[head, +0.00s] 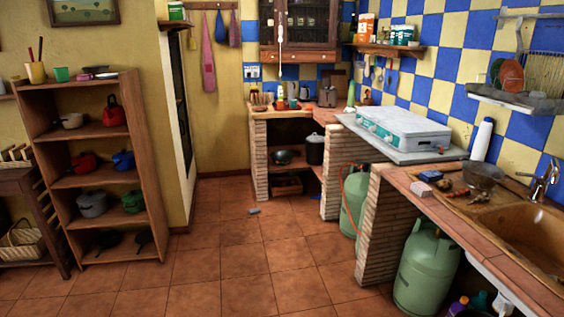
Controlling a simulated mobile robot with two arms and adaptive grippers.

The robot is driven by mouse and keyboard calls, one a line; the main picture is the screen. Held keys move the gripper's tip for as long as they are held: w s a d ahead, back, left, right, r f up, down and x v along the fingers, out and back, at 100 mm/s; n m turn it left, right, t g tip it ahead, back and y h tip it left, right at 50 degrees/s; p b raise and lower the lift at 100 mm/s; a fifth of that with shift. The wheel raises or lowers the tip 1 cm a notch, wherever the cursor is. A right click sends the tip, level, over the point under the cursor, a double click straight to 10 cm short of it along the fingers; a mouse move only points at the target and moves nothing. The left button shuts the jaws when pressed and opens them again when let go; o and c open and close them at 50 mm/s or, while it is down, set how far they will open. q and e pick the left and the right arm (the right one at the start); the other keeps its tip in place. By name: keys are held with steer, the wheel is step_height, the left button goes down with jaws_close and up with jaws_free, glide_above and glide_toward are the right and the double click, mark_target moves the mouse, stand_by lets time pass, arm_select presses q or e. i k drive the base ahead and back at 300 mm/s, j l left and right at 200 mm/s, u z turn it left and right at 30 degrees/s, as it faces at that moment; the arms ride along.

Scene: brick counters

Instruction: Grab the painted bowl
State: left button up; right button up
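No bowl with a clearly visible painted pattern can be made out at this size. A dark round bowl (483,175) stands on the right counter beside the sink; its surface detail is too small to tell. Another dark bowl or pan (282,157) sits on the shelf under the far counter. A small pinkish dish (95,70) lies on top of the wooden shelf at the left. I cannot tell which of these, if any, is the painted bowl. Neither of my grippers is in the head view.
Open tiled floor (225,265) lies ahead. The wooden shelf (95,165) holding pots stands at left. Brick counters with a sink (520,230), a stove (403,128) and green gas cylinders (427,268) line the right. A small grey object (254,211) lies on the floor.

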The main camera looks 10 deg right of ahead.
mark_target(281, 157)
steer(key=i+l+z, duration=0.1)
steer(key=i, duration=2.25)
steer(key=i+z, duration=0.15)
steer(key=i, duration=2.15)
